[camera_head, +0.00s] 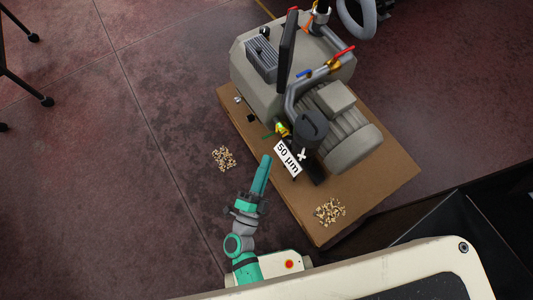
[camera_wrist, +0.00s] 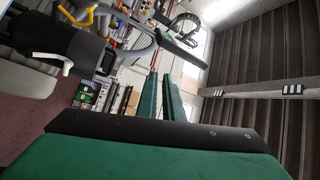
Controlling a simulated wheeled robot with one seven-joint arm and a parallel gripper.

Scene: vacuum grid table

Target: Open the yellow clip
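The yellow clip (camera_head: 282,129) is a small yellow and green piece at the front of the grey pump, just above the white "50 µm" label. A yellow part (camera_wrist: 75,15) at the upper left of the wrist view may be the clip. My gripper (camera_head: 266,158) is teal in the head view, pointing up toward the pump. It is below and left of the clip, apart from it. In the wrist view my gripper (camera_wrist: 161,76) shows two green fingers with a narrow gap between them and nothing held.
The grey pump (camera_head: 345,135) stands on a brown board (camera_head: 395,180), with pipes and red and blue handles. One pile of small pellets (camera_head: 330,211) lies on the board, another (camera_head: 224,158) on the floor. A dark cylinder (camera_head: 310,127) is beside the clip.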

